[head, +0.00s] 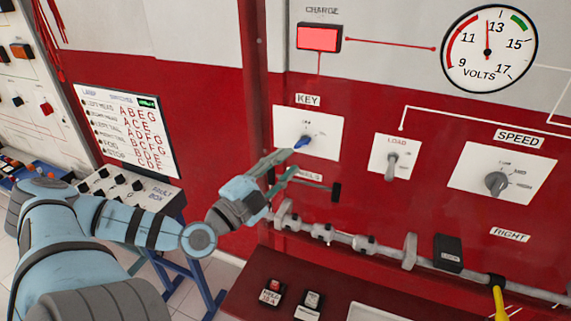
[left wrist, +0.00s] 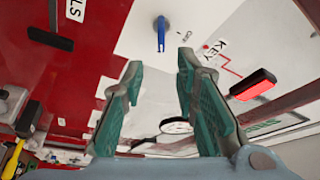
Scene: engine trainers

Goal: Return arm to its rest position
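My left gripper (head: 300,168) is open and empty in front of the red and white engine trainer panel. Its two green fingers also show spread apart in the left wrist view (left wrist: 160,62). The blue key switch (head: 302,142) sits on the white KEY plate (head: 325,131), just above and beyond the fingers. In the left wrist view the blue key (left wrist: 161,36) shows past the gap between the fingertips, apparently apart from them. My left arm reaches in from the lower left. My right gripper is not in view.
A metal shaft (head: 340,237) runs along the panel below the gripper. A LOAD switch (head: 391,162), SPEED knob (head: 496,182), lit red CHARGE lamp (head: 319,38) and volt gauge (head: 489,49) are to the right. A fault box (head: 125,190) stands at left, beside my arm.

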